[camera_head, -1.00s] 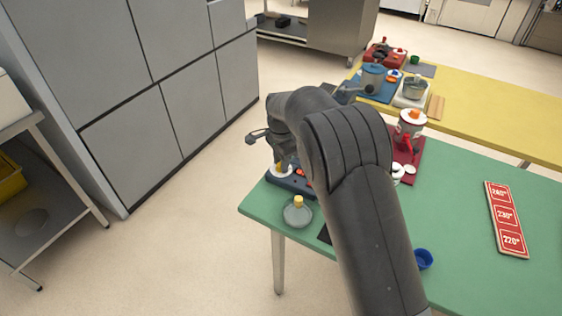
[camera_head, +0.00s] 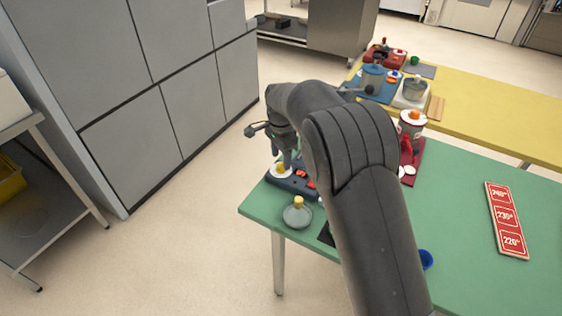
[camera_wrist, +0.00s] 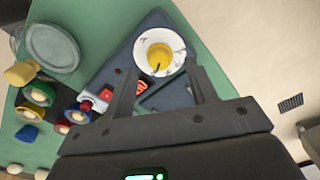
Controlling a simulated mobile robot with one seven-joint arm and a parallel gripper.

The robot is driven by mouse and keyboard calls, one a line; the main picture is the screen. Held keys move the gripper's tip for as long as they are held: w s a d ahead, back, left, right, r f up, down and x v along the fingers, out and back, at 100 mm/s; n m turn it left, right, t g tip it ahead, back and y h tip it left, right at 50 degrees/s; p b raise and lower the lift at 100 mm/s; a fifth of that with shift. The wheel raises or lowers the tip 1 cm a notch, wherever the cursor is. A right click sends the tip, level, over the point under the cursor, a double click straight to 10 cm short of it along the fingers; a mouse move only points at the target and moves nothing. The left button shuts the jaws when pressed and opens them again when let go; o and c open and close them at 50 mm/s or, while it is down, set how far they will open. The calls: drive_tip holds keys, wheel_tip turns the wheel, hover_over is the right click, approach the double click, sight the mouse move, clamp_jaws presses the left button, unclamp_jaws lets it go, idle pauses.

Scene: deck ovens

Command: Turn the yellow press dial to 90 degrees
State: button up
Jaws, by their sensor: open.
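The yellow press dial (camera_wrist: 159,57) is a round knob with a dark pointer line, centred on a white scale disc (camera_wrist: 176,42) with dark marks. The disc sits on a dark blue-grey press base (camera_wrist: 152,22). In the head view the dial (camera_head: 282,168) is at the table's left corner, just below my gripper (camera_head: 286,155). In the wrist view my gripper (camera_wrist: 160,72) is open and empty, its two fingers pointing toward the dial, one on either side of it in the picture. I cannot tell whether they touch it. The scale's numbers are too small to read.
A glass vessel with a yellow top (camera_head: 297,212) stands close beside the base. Red buttons (camera_head: 311,184) are on the base near the dial. A red temperature sign (camera_head: 506,218) lies to the right on the green table (camera_head: 455,190). Floor lies open left of the table.

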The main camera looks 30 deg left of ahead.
sight(282, 165)
wheel_tip(282, 165, up, 8)
idle(0.5)
drive_tip(key=s+d+r+n+t+y, duration=0.1)
drive_tip(key=d+r, duration=0.4)
drive_tip(key=d, duration=0.5)
drive_tip(key=s+d+r+n+t, duration=0.1)
drive_tip(key=d+r, duration=0.4)
drive_tip(key=d, duration=0.6)
drive_tip(key=s+d+r+y, duration=0.1)
drive_tip(key=d+r, duration=0.5)
drive_tip(key=d, duration=0.4)
drive_tip(key=s+d+f+n+t+h, duration=0.1)
drive_tip(key=s+d+f, duration=0.1)
drive_tip(key=s+d, duration=0.7)
drive_tip(key=s+d+f+n+t+h, duration=0.1)
drive_tip(key=s+d+n+t, duration=0.1)
drive_tip(key=s+d, duration=0.7)
drive_tip(key=shift+s+d+f+n+t, duration=0.3)
drive_tip(key=shift+s+f, duration=0.1)
drive_tip(key=shift+s, duration=0.75)
